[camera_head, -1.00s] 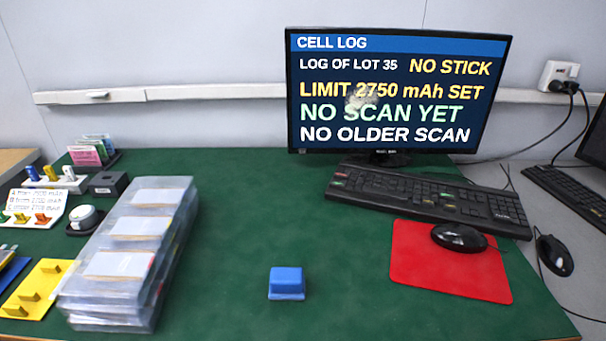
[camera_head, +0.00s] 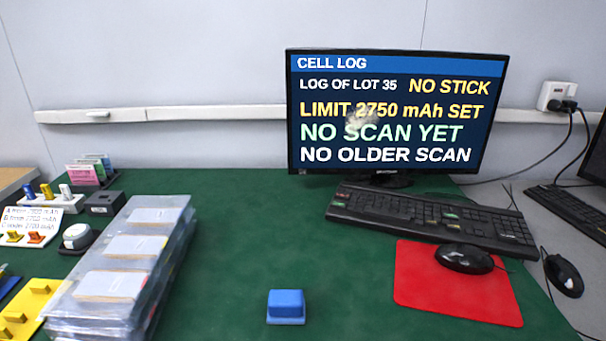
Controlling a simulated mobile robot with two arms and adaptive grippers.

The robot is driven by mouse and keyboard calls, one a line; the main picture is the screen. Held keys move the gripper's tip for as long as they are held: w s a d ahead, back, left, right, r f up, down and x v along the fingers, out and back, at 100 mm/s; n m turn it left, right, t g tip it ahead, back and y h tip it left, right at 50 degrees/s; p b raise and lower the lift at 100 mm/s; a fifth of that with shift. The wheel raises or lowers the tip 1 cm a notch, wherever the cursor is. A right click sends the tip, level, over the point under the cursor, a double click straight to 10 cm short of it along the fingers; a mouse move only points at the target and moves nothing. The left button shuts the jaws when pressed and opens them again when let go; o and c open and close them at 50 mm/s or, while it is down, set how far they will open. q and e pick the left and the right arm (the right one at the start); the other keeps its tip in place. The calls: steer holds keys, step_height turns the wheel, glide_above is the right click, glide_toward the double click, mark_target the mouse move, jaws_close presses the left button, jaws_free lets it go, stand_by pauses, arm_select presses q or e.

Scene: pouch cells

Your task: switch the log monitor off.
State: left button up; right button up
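The log monitor (camera_head: 400,118) stands at the back of the green table, right of the middle. Its screen is lit and reads "CELL LOG", "LOG OF LOT 35", "NO STICK", "LIMIT 2750 mAh SET", "NO SCAN YET" and "NO OLDER SCAN". A pale smudge covers part of the limit line. I cannot make out a power button on its dark frame. Neither of my grippers is in view.
A keyboard (camera_head: 430,217) lies before the monitor, with a mouse (camera_head: 464,258) on a red mat (camera_head: 440,290). A blue block (camera_head: 286,306) sits front centre. Stacked clear trays (camera_head: 170,203) stand left. A wall socket (camera_head: 557,96) is right. The table's middle is clear.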

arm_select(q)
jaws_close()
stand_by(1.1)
